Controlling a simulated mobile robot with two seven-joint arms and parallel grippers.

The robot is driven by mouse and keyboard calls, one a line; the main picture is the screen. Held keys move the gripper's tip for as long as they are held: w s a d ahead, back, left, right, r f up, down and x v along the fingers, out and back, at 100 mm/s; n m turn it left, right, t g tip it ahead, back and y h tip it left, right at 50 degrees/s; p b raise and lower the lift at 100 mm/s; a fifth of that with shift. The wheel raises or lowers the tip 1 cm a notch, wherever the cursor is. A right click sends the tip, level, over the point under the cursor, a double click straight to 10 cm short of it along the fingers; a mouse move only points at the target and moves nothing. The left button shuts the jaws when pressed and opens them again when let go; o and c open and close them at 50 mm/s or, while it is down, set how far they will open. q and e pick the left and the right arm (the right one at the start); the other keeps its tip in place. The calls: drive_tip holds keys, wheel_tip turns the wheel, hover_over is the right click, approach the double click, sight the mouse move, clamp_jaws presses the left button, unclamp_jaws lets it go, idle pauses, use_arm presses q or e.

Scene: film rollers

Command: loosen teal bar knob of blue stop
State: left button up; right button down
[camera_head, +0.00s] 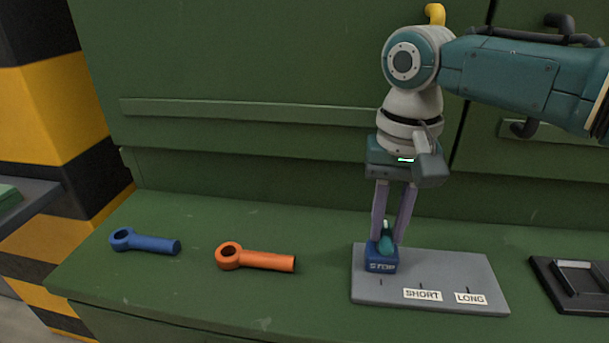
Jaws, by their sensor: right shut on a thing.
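The blue stop (381,265), marked STOP, sits at the left end of a grey plate (440,268). Its teal bar knob (386,243) stands on top of the stop. My right gripper (388,236) points straight down from above, with its two purple fingers shut on the teal knob. The fingers partly hide the knob. My left gripper is not in view.
Labels SHORT (422,295) and LONG (469,298) lie along the plate's front. A blue ring-ended rod (150,243) and an orange one (260,260) lie to the left on the green bench (200,290). A dark tray (560,290) is at the right. A green wall rises behind.

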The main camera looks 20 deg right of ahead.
idle(0.3)
drive_tip(key=shift+r+n+p, duration=0.15)
drive_tip(key=shift+n+p, duration=0.55)
drive_tip(key=shift+n, duration=0.1)
drive_tip(key=n+p, duration=0.1)
drive_tip(key=n, duration=0.1)
drive_tip(key=shift+n, duration=0.3)
drive_tip(key=n+p, duration=0.1)
drive_tip(key=n, duration=0.1)
drive_tip(key=shift+n, duration=0.3)
drive_tip(key=n+p, duration=0.1)
drive_tip(key=n, duration=0.1)
drive_tip(key=shift+n, duration=0.4)
drive_tip(key=n, duration=0.4)
drive_tip(key=shift+n, duration=2.4)
